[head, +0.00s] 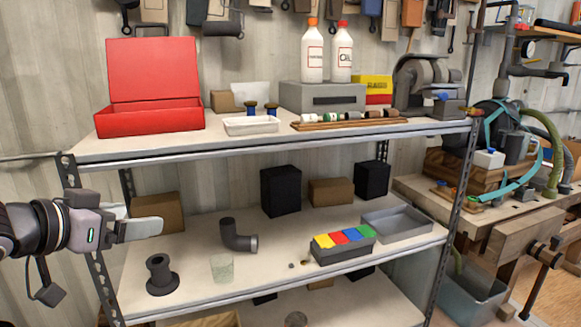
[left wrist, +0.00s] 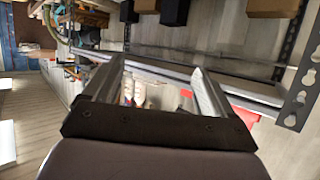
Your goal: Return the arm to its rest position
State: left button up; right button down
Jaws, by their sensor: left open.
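My left gripper (head: 140,225) comes in from the left in the head view, in front of the shelf unit's left post. It is empty and stands apart from the things on the shelves. In the left wrist view the two fingers of my left gripper (left wrist: 158,80) are spread with a gap between them. My right gripper is not in either view.
The metal shelf unit (head: 270,140) carries an open red box (head: 150,118) on top. Its middle shelf holds a dark pipe elbow (head: 238,236), a glass (head: 221,267), a box with coloured blocks (head: 343,246) and a grey tray (head: 397,223). A workbench (head: 510,222) stands at right.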

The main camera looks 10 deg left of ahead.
pick_arm(q)
jog(key=s+d+f, duration=0.1)
jog(key=d+f, duration=0.2)
jog(key=f, duration=0.9)
jog(key=s+d+f, duration=0.1)
jog(key=d+f, duration=0.2)
jog(key=f, duration=0.8)
jog(key=s+d+f+g, duration=0.1)
jog(key=s+d+f, duration=0.2)
jog(key=s+f, duration=0.5)
jog(key=s+d+f+g+y+p, duration=0.1)
jog(key=s+d+f, duration=0.2)
jog(key=s+f, duration=0.5)
jog(key=shift+d+f+n+g, duration=0.3)
jog(key=shift+d+f+n, duration=0.1)
jog(key=shift+f, duration=0.25)
jog(key=shift+a, duration=0.1)
